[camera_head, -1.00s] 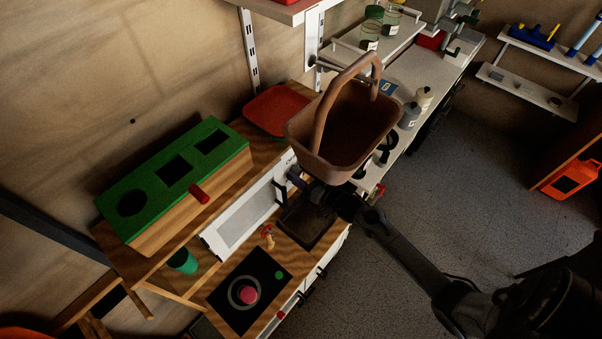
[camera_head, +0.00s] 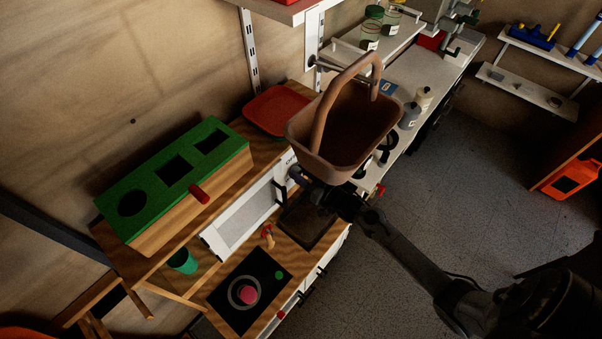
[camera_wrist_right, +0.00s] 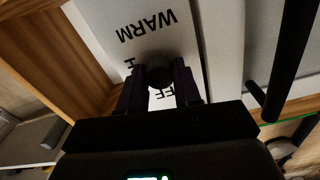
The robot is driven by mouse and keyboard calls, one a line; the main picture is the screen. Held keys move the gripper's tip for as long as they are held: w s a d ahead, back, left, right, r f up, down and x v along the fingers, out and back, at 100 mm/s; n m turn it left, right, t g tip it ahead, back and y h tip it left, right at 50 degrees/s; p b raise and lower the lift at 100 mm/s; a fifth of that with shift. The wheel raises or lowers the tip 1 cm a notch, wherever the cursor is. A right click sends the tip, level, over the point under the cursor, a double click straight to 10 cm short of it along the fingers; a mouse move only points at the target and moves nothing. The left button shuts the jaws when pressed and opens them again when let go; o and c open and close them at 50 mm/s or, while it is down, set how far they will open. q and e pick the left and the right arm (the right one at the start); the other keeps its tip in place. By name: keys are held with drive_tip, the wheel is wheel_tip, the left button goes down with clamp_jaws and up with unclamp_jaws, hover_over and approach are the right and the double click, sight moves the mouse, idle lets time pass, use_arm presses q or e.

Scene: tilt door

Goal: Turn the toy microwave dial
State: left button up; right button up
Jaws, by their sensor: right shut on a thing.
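The toy microwave (camera_head: 236,222) is a white-fronted box in the wooden play kitchen, with a dark door handle, seen in the head view. Its dial (camera_wrist_right: 160,70) is a dark round knob on a white panel with the word WARM and partly hidden lettering. My right gripper (camera_wrist_right: 160,88) has its two fingers on either side of the dial and is shut on it. In the head view my right gripper (camera_head: 298,176) is at the right end of the microwave front, partly hidden under a brown basket. My left gripper is not in view.
The brown basket (camera_head: 345,120) appears just above my right gripper. A green-topped wooden box (camera_head: 170,175) and a red tray (camera_head: 276,109) sit on the kitchen top. The microwave's dark handle (camera_wrist_right: 290,60) stands beside the dial panel. Open floor lies at right.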

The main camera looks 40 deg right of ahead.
drive_tip(key=n, duration=0.9)
drive_tip(key=shift+a+f+n, duration=0.1)
drive_tip(key=shift+n, duration=4)
drive_tip(key=o, duration=1.1)
drive_tip(key=shift+c, duration=0.2)
